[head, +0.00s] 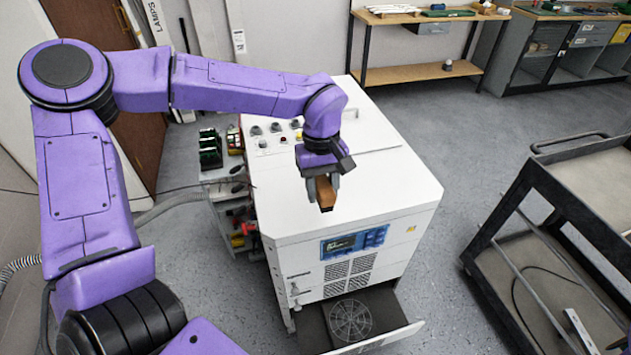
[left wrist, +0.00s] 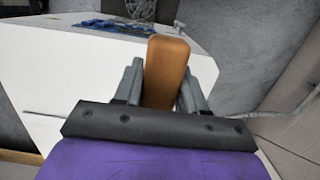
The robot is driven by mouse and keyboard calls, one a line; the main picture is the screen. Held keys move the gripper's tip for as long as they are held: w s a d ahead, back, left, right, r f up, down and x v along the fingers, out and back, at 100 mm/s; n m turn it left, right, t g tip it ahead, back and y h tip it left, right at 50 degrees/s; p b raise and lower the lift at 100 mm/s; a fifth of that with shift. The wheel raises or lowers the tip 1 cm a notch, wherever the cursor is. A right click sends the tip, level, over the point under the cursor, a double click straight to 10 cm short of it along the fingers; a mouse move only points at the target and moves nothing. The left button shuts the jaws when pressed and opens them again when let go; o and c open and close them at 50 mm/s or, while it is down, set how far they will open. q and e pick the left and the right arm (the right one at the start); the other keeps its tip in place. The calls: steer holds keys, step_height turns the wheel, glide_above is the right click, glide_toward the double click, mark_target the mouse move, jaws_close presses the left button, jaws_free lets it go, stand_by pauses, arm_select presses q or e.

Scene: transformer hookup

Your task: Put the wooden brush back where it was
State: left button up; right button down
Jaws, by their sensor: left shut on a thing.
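The wooden brush (head: 325,190) is a brown block with a dark lower end, held in my left gripper (head: 322,182). In the head view it hangs above the white top of the transformer cabinet (head: 390,185), towards its front. In the left wrist view the brush (left wrist: 166,68) stands out between the two grey fingers of my left gripper (left wrist: 160,85), which are shut on it. I cannot tell from these views how far the brush is above the cabinet top. My right gripper is in neither view.
The cabinet has a display panel (head: 354,242) and an open drawer with a fan grille (head: 350,320) at its front. A side shelf (head: 222,172) with green parts stands left of it. A grey cart (head: 590,160) is at the right. A workbench (head: 425,17) stands behind.

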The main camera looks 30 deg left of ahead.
arm_select(q)
steer(key=w+a+f, duration=0.2)
steer(key=w+a+f+p, duration=0.1)
steer(key=w+a+f, duration=0.1)
steer(key=f, duration=0.1)
steer(key=w+a+f+p, duration=0.1)
steer(key=w+a+f, duration=0.1)
steer(key=f, duration=0.1)
steer(key=shift+w+a, duration=0.35)
steer(key=shift+w, duration=0.05)
step_height(320, 180, down, 3)
steer(key=shift+r+p, duration=0.2)
steer(key=shift+p, duration=0.1)
steer(key=shift+f, duration=0.25)
steer(key=shift+f, duration=0.1)
steer(key=o, duration=0.9)
steer(key=shift+o, duration=0.2)
